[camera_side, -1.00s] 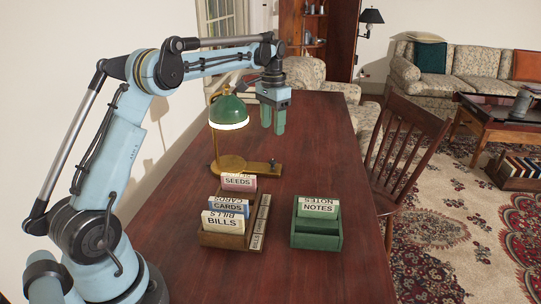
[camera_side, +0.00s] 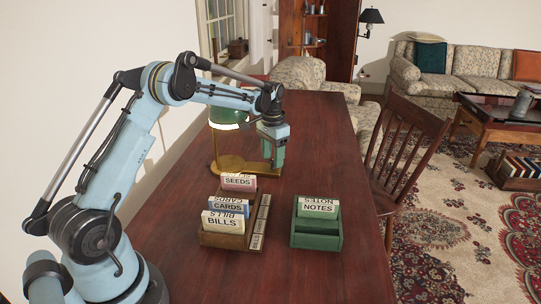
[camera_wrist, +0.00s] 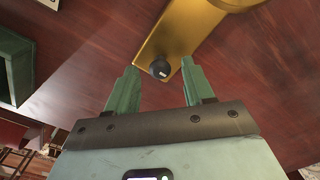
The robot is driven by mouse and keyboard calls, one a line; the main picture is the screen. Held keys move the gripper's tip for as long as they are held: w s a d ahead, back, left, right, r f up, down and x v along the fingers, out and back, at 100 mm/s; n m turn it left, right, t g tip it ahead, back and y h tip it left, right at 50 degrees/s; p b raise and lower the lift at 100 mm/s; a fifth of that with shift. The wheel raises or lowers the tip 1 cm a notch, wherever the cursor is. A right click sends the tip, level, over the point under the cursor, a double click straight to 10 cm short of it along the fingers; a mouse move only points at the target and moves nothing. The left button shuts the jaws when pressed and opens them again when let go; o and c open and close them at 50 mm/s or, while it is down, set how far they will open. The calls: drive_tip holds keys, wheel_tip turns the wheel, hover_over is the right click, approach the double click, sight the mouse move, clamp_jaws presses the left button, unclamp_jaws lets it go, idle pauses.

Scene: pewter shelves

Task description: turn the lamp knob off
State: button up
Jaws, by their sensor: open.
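The desk lamp has a green shade (camera_side: 224,117) with a lit lower rim and a brass base (camera_side: 235,165). The brass base also shows at the top of the wrist view (camera_wrist: 185,30). The lamp knob (camera_wrist: 159,68) is small, round and black, with a pale mark on its top, near the end of the base. My gripper (camera_wrist: 158,85) is open, with green fingers on either side of the knob in the wrist view. In the side view my gripper (camera_side: 273,158) is over the knob end of the base and hides the knob. Contact with the knob cannot be told.
A wooden sorter (camera_side: 222,241) with cards labelled SEEDS, CARDS and BILLS stands in front of the lamp. A green box (camera_side: 316,242) with NOTES cards stands to its right. The dark red tabletop (camera_side: 320,150) is clear right of the lamp. A wooden chair (camera_side: 408,140) stands beside it.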

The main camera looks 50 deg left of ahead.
clamp_jaws()
drive_tip(key=shift+n, duration=0.3)
drive_tip(key=n, duration=0.3)
drive_tip(key=shift+n, duration=0.3)
drive_tip(key=n, duration=0.4)
drive_tip(key=shift+n, duration=0.3)
drive_tip(key=n, duration=0.4)
drive_tip(key=shift+n, duration=2.5)
